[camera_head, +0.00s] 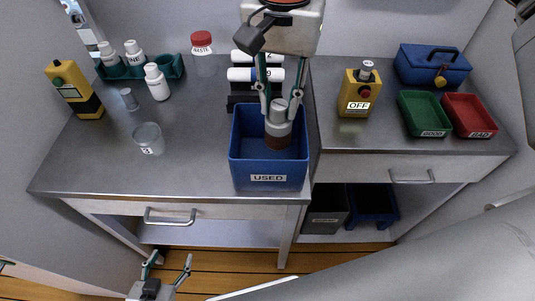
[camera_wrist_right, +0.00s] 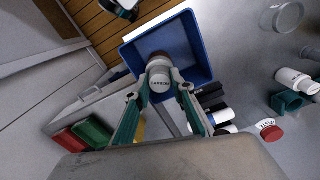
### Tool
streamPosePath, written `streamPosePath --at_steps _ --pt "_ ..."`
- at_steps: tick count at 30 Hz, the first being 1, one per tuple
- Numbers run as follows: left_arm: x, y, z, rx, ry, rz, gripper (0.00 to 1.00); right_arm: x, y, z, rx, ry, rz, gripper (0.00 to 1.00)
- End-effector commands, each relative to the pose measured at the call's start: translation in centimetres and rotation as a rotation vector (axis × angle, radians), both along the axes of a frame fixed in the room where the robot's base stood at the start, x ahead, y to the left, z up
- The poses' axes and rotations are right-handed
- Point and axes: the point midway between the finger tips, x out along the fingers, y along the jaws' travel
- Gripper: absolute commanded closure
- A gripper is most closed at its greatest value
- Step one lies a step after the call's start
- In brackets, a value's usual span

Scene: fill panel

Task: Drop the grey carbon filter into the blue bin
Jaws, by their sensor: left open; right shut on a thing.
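The grey carbon filter (camera_head: 279,112) is a short cylinder with a grey cap and a reddish-brown lower part. It is upright between the fingers of my right gripper (camera_head: 280,97), which is shut on it. The blue bin (camera_head: 268,180), labelled "USED", stands at the bench's front edge. The filter is over or within the bin's opening; its exact height is unclear. My left gripper (camera_head: 167,272) is open and empty, low in front of the bench.
A rack (camera_head: 243,101) with white cartridges stands behind the bin. A clear cup (camera_head: 149,139), a white bottle (camera_head: 157,84) and a red-lidded waste jar (camera_head: 204,62) stand left.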

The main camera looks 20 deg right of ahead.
Motion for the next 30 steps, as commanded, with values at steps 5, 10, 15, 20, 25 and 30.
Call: streamPosePath --at_steps 5,10,15,20,25,30 --pt "0.3 0.0 0.4 -0.001 -0.010 0.000 0.39 0.0 0.0 -0.1 0.001 -0.003 0.000 0.99" --pt "0.5 0.0 0.7 -0.002 -0.015 0.000 0.39 0.0 0.0 -0.1 0.001 -0.003 0.001 0.61" --pt "0.4 0.0 0.5 -0.001 -0.012 0.001 0.39 0.0 0.0 -0.1 0.000 -0.002 0.001 0.57" --pt "0.1 0.1 0.1 0.001 -0.004 0.001 0.39 0.0 0.0 -0.1 0.000 -0.001 0.001 0.57" --pt "0.0 0.1 0.1 0.002 -0.003 0.000 0.39 0.1 0.0 0.9 0.001 -0.005 0.001 0.57" --pt "0.1 0.1 0.1 0.001 -0.005 0.001 0.39 0.1 0.0 4.0 0.000 -0.007 0.000 0.57"
